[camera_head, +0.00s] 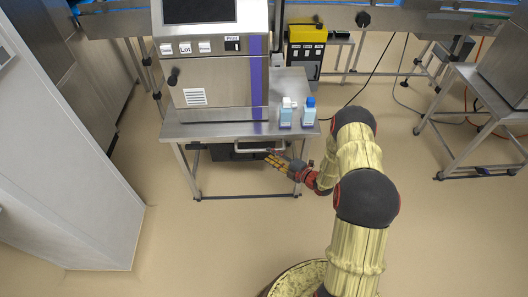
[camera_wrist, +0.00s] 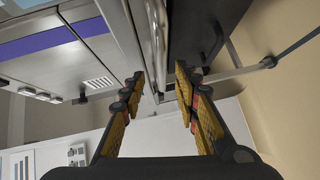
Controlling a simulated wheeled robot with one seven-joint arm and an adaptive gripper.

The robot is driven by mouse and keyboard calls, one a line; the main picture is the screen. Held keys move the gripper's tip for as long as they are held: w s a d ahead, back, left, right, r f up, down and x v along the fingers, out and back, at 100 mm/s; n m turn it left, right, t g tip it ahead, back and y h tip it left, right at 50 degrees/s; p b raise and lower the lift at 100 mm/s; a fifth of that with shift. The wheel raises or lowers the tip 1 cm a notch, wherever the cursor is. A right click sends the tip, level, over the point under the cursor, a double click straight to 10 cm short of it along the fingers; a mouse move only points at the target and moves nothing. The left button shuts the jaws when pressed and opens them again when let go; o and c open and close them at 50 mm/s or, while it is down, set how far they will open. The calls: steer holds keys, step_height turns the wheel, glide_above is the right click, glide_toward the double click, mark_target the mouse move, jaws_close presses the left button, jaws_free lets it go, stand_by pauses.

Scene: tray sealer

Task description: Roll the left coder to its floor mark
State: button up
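The left coder (camera_head: 215,80) is a steel cabinet with a dark screen, small labelled buttons and a purple stripe. It stands on a wheeled steel trolley (camera_head: 190,131). A pale handle bar (camera_head: 258,149) runs below the trolley's front edge. My gripper (camera_head: 272,160) is just in front of this edge, near the bar's right part. In the wrist view, my gripper (camera_wrist: 160,78) is open, with yellow-black fingers apart. A metal bar (camera_wrist: 154,45) shows in the gap between them; I cannot tell whether it is between the fingertips or beyond them. No floor mark is visible.
Two bottles (camera_head: 286,112) (camera_head: 309,112) stand on the trolley's right side. A yellow-black unit (camera_head: 306,50) is behind. Another steel trolley (camera_head: 469,117) stands at right, with cables (camera_head: 408,98) on the floor. A white cabinet (camera_head: 75,170) borders the left. Floor in front is clear.

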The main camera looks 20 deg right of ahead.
steer(key=shift+v, duration=2.3)
